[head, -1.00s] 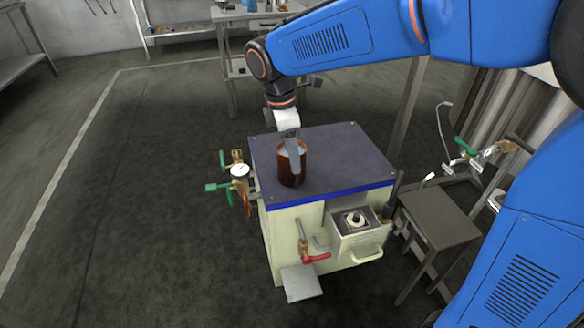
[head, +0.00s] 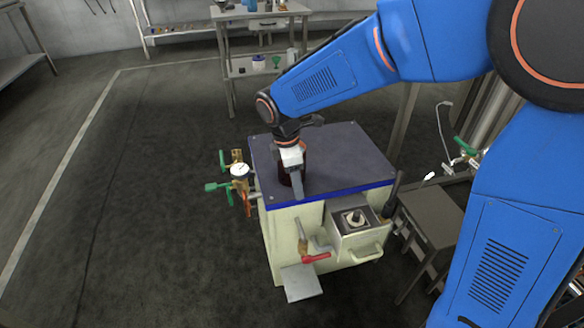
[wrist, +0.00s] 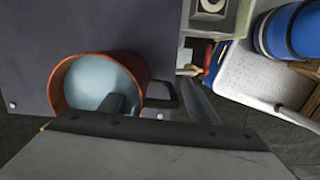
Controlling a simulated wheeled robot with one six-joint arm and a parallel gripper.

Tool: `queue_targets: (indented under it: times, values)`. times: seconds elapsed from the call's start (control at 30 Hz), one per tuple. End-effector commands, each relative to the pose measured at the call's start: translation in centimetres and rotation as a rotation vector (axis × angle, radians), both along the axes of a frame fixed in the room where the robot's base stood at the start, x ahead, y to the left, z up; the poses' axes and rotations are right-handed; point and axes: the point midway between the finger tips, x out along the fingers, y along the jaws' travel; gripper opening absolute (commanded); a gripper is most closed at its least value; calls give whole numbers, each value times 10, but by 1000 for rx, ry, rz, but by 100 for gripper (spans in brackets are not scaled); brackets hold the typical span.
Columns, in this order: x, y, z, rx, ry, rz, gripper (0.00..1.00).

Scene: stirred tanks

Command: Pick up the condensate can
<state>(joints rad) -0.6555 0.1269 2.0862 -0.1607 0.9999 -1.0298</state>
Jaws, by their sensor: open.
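The condensate can is a reddish-brown open can (wrist: 137,66) with a pale blue-grey inside and a dark side handle (wrist: 167,97). It stands on the dark top of the cream cabinet (head: 345,160). In the head view the can (head: 284,177) is largely hidden behind my gripper (head: 297,186). In the wrist view my gripper (wrist: 153,90) is open over the can's handle side. One finger overlaps the can's mouth, and the other is outside, beyond the handle. The handle appears between them. I cannot tell whether either finger touches the can.
The cabinet's front has a red-handled valve (head: 315,259) and a box with a round knob (head: 355,218). Green-handled valves and a gauge (head: 239,170) stick out at its left. A grey stool (head: 432,215) stands at the right. The cabinet top right of the can is clear.

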Motion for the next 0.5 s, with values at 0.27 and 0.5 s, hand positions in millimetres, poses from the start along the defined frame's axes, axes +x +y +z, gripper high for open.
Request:
queue_targets:
  times: [0.27,0.5]
  values:
    - [0,0,0,0,0,0,36]
    - [0,0,1,0,-1,0,0]
